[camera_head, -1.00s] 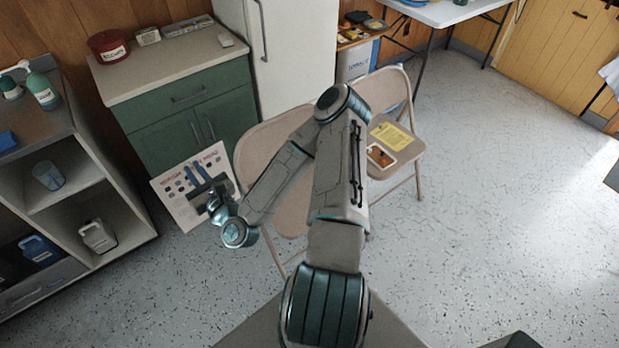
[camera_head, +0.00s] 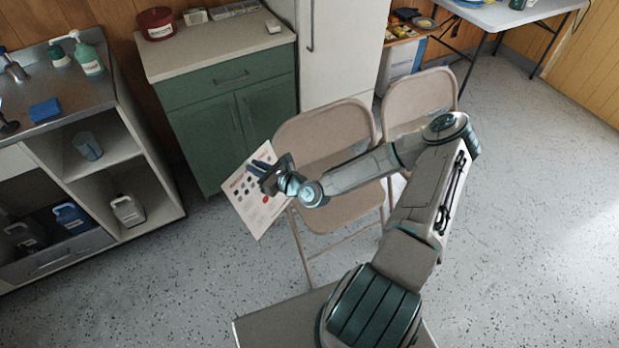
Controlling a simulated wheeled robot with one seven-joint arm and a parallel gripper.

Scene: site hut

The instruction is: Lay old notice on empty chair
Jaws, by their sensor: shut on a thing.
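The old notice (camera_head: 259,213) is a white printed sheet with a heading and rows of small dark pictures. My gripper (camera_head: 266,175) is shut on the notice near its upper edge and holds it tilted in the air, to the left of the near folding chair. The near beige folding chair (camera_head: 345,208) has a seat with nothing visible on it, though my arm crosses over part of it. A second folding chair (camera_head: 420,97) stands behind and to the right; my arm hides most of its seat.
A green cabinet (camera_head: 225,125) with a pale top stands behind the notice. An open shelf unit with a sink (camera_head: 50,110) is at the left, and a white folding table (camera_head: 500,14) is at the back right. The speckled floor is clear at the right.

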